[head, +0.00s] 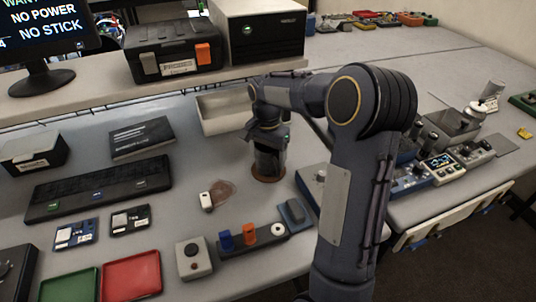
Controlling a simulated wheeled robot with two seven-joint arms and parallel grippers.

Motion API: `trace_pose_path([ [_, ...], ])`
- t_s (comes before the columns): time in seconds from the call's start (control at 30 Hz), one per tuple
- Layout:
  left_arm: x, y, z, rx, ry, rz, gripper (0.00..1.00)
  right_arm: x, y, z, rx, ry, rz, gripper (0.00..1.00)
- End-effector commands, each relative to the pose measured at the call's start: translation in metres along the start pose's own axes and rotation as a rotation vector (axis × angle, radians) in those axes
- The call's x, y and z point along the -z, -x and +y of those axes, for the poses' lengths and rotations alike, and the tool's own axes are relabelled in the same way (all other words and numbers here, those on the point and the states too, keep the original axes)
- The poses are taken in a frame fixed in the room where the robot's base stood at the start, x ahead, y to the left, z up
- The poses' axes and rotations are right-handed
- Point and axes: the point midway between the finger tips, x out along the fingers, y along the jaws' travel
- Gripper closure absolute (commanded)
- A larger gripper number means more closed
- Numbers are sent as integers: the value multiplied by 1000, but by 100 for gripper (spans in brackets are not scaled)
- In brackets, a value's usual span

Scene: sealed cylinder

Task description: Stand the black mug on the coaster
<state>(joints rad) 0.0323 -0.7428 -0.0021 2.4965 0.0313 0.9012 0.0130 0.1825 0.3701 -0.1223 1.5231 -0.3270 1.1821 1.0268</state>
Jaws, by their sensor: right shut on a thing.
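The black mug (267,160) is upright at the middle of the bench. My right gripper (266,138) comes down over it from above and is shut on its upper part, hiding the rim. The round brown coaster (269,179) shows as a thin edge under the mug's base. The mug is over the coaster, and I cannot tell whether its base touches. My left gripper is not in view.
A beige open bin (222,112) stands just behind the mug. A small white device (206,201) and a reddish translucent patch (223,192) lie to its left. A dark block with coloured pieces (252,246) lies in front. My right arm covers the bench to the right.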

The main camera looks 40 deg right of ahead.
Motion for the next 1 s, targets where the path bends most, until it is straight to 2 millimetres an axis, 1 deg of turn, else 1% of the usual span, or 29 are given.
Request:
trace_pose_path([
  [0.1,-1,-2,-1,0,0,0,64,0,-3,0,1,0,0,62],
  [0.13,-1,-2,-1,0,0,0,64,0,-4,0,0,0,0,28],
  [0.3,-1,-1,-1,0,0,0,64,0,-3,0,0,0,0,8],
  [0.57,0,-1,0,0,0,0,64,0,-2,0,0,0,0,8],
  [0.67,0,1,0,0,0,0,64,0,4,0,2,0,2,8],
  [0.77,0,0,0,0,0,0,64,1,18,-1,4,0,3,8],
  [1.0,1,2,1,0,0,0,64,0,70,-1,4,0,3,8],
])
